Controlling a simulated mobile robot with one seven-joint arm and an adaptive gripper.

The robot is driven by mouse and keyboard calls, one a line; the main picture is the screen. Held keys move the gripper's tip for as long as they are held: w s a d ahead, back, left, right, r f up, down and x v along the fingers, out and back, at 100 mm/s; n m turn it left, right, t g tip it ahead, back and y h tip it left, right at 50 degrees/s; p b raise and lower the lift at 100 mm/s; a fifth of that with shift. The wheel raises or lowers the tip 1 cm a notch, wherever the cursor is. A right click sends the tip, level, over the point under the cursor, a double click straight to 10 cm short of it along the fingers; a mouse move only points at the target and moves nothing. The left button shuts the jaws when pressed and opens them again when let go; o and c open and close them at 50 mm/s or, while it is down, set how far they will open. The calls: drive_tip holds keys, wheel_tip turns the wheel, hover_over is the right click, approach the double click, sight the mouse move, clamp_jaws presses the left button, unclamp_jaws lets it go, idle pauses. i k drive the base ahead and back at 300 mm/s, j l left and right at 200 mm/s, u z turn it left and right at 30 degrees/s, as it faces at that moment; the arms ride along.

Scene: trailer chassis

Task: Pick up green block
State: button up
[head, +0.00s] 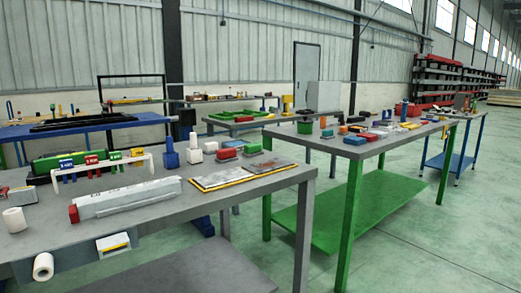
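A small green block (252,149) lies near the back edge of the grey near table (150,216), right of a red block (226,154) and behind a flat framed panel (245,171). The frame does not show which green piece the task means. My gripper is not in view.
The near table also holds a long white bar (128,197) with a red end, a label rack (95,163), a blue piece (170,156) and white rolls. The second table (385,141), with a green lower shelf, stands behind right. Open green floor (430,240) lies at right.

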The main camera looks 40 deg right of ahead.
sight(252, 150)
drive_tip(key=l, duration=0.85)
drive_tip(key=i+l, duration=0.15)
drive_tip(key=l, duration=1.55)
drive_tip(key=i+l, duration=0.2)
drive_tip(key=l, duration=0.15)
drive_tip(key=i+l, duration=0.15)
drive_tip(key=l, duration=0.2)
drive_tip(key=i+l, duration=0.2)
drive_tip(key=l, duration=0.15)
drive_tip(key=i, duration=1.05)
